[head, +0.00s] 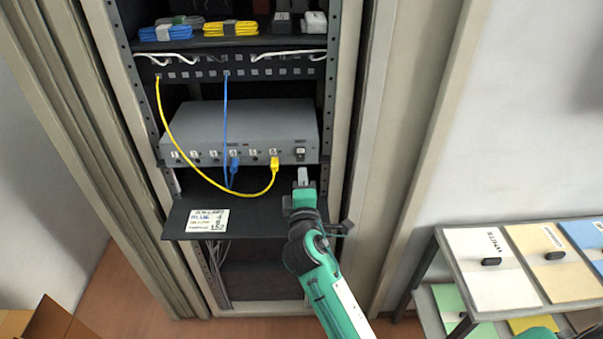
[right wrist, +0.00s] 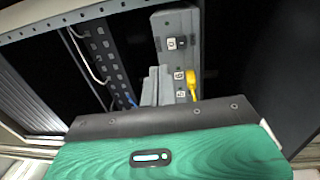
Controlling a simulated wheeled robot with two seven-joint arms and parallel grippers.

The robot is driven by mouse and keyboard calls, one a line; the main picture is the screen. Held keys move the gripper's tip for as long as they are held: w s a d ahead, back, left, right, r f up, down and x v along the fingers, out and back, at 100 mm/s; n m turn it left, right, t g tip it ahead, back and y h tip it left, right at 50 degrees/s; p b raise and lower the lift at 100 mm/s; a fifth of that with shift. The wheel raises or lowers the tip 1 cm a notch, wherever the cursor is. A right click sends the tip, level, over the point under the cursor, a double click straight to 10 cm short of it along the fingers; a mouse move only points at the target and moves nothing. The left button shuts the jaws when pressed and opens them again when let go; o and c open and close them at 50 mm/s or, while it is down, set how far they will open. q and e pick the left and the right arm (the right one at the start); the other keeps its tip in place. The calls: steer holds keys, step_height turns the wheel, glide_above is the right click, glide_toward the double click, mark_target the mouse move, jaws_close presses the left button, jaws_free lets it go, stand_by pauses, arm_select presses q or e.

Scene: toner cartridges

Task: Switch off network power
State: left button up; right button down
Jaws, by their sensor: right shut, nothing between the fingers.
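The grey network box (head: 240,130) sits on a shelf in the open rack. Its front has a row of numbered ports, and a small switch (head: 300,153) is at its right end. The switch also shows in the right wrist view (right wrist: 175,43). A yellow plug (head: 274,163) and a blue plug (head: 234,166) are in its ports. My right gripper (head: 303,176) is shut and empty, just in front of and below the switch; its fingers show in the right wrist view (right wrist: 155,86). I cannot tell whether it touches the box. My left gripper is not in view.
A black shelf (head: 260,222) with a handwritten label card (head: 208,221) juts out below the box. A patch panel (head: 200,72) and coiled cables (head: 232,28) are above. Rack posts flank the opening.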

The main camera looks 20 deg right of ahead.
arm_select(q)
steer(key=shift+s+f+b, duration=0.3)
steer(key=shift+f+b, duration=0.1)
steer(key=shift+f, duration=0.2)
arm_select(e)
steer(key=s, duration=0.1)
steer(key=s+a, duration=0.1)
steer(key=s, duration=0.2)
steer(key=shift+s+a+r, duration=0.2)
steer(key=shift+s+r, duration=0.05)
steer(key=shift+r, duration=0.15)
